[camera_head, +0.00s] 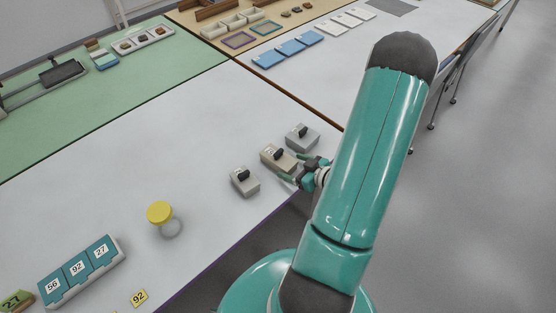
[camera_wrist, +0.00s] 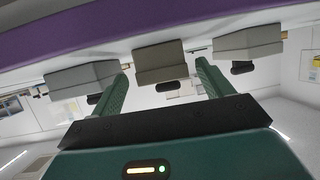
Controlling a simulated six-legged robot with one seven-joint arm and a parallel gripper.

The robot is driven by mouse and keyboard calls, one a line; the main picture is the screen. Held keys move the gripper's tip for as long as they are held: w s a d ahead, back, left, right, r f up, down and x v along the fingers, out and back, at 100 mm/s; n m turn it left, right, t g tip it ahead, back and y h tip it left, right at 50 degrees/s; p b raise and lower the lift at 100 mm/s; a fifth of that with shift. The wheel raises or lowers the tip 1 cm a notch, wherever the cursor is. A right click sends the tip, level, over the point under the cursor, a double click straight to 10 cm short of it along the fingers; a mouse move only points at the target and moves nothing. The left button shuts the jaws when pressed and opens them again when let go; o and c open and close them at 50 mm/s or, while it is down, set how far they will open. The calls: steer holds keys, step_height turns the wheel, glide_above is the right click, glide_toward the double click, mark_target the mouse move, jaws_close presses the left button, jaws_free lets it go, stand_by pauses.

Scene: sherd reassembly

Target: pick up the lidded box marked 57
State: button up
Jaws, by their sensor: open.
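Three small lidded boxes with dark knobs stand in a row near the table edge: a grey one at the back (camera_head: 304,141), a beige-grey one in the middle (camera_head: 271,155) and a light grey one at the front (camera_head: 245,186). No number is readable on any of them, so I cannot tell which is 57. My gripper (camera_head: 299,169) is open and empty beside the middle box. In the wrist view, which is upside down, the middle box (camera_wrist: 160,58) appears between the spread fingers (camera_wrist: 164,72). The grey boxes (camera_wrist: 82,78) (camera_wrist: 248,42) lie outside them.
A yellow-topped clear jar (camera_head: 160,213) stands on the white table (camera_head: 110,180). Teal boxes (camera_head: 80,268) marked 56, 92 and 27 sit at the lower left, near a yellow 92 card (camera_head: 139,298). Blue trays (camera_head: 290,48) lie on the far table. The white table between is mostly clear.

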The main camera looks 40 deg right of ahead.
mark_target(281, 162)
steer(key=x, duration=0.6)
steer(key=shift+a+r, duration=0.15)
steer(key=shift+r, duration=0.05)
steer(key=shift+c, duration=0.2)
steer(key=c, duration=1.1)
